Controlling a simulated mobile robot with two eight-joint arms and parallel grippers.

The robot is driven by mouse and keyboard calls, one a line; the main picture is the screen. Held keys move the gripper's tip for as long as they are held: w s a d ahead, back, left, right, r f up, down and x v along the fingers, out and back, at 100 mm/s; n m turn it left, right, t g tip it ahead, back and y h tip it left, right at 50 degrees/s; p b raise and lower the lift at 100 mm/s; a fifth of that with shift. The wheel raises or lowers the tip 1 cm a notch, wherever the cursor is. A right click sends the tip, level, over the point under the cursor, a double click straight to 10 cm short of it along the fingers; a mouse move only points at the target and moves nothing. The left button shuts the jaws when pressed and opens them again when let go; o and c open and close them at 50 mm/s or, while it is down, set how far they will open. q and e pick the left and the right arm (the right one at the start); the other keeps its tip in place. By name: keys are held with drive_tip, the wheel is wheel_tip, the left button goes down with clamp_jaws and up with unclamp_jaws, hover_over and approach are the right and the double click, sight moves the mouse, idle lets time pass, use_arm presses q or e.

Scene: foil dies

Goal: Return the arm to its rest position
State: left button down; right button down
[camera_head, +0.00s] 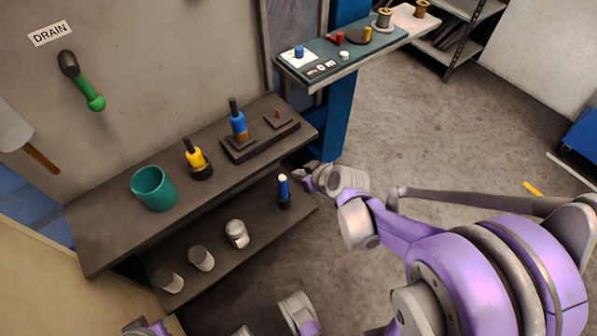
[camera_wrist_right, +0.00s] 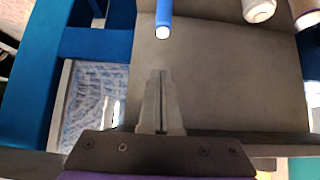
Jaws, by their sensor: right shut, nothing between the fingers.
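My right gripper (camera_head: 299,178) is beside the right end of the lower shelf (camera_head: 250,232). In the right wrist view my right gripper (camera_wrist_right: 160,74) has its fingers together with nothing between them. A blue die with a pale tip (camera_head: 284,190) stands on the shelf just left of the gripper and apart from it. This blue die (camera_wrist_right: 163,16) also shows beyond the fingertips in the wrist view. At the bottom left of the head view, a cut-off grey and purple part looks like the end of my left arm; its fingers cannot be made out.
The upper bench (camera_head: 100,240) holds a teal cup (camera_head: 154,188), a yellow tool (camera_head: 195,158) and a blue tool (camera_head: 237,121) in a dark stand. Several pale cylinders (camera_head: 201,258) stand on the lower shelf. A blue post (camera_head: 340,110) rises behind the gripper. Open floor (camera_head: 400,130) lies right.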

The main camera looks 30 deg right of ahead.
idle(0.3)
